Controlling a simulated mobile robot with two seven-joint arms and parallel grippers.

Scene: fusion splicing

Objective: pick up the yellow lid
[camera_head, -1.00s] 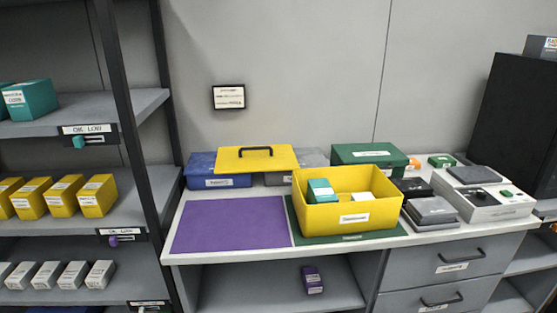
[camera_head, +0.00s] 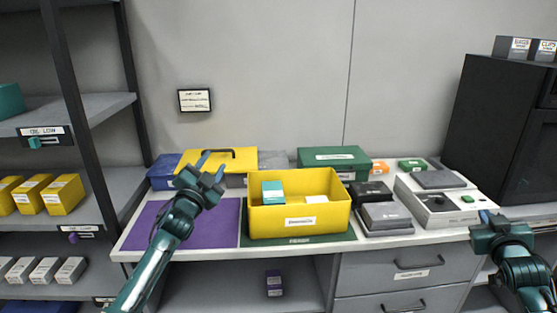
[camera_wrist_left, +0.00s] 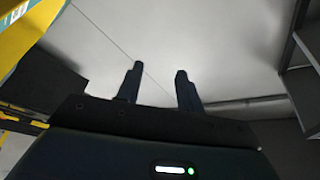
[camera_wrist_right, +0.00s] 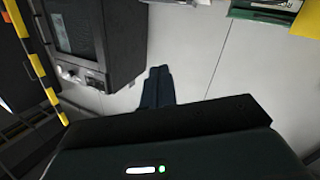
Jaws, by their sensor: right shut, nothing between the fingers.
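The yellow lid (camera_head: 240,158) with a black handle lies at the back left of the table, on top of a blue box (camera_head: 163,172) and a grey box. My left gripper (camera_head: 212,162) is raised in front of the lid and hides part of it. It is open and empty, its two fingers apart in the left wrist view (camera_wrist_left: 160,72). My right gripper (camera_head: 485,217) is shut and empty at the table's right front corner. Its fingers lie together in the right wrist view (camera_wrist_right: 158,72).
An open yellow box (camera_head: 275,223) holding a teal box (camera_head: 273,191) stands on a green mat right of the purple mat (camera_head: 152,218). A green box (camera_head: 335,160), dark cases and a splicer-like device (camera_head: 440,212) fill the right. Shelves stand left.

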